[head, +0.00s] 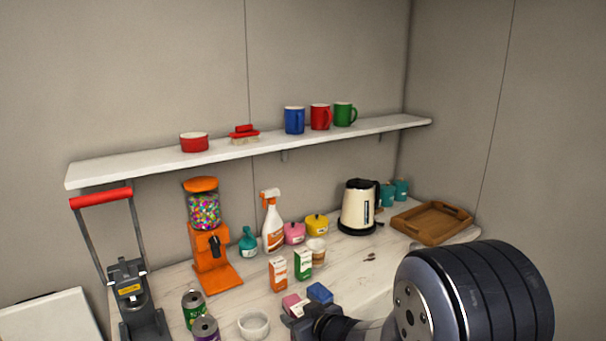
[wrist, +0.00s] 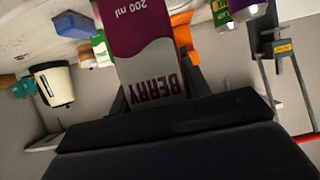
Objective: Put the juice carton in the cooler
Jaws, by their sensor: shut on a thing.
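My gripper (head: 296,314) is low at the front of the counter. It is shut on a magenta and white juice carton (wrist: 150,45) marked BERRY and 200 ml, which shows upside down in the wrist view, between the dark fingers (wrist: 155,92). In the head view the carton's pink top (head: 291,302) shows just past the gripper; the rest is hidden. Two other small cartons, one orange and white (head: 278,274) and one green and white (head: 303,264), stand behind it.
A blue block (head: 320,292) lies close right of the held carton. A white bowl (head: 253,325), cans (head: 194,308), a can crusher (head: 135,295) and an orange candy dispenser (head: 209,240) are left. A kettle (head: 358,207) and wooden tray (head: 432,222) are back right. A white panel (head: 50,316) is lower left.

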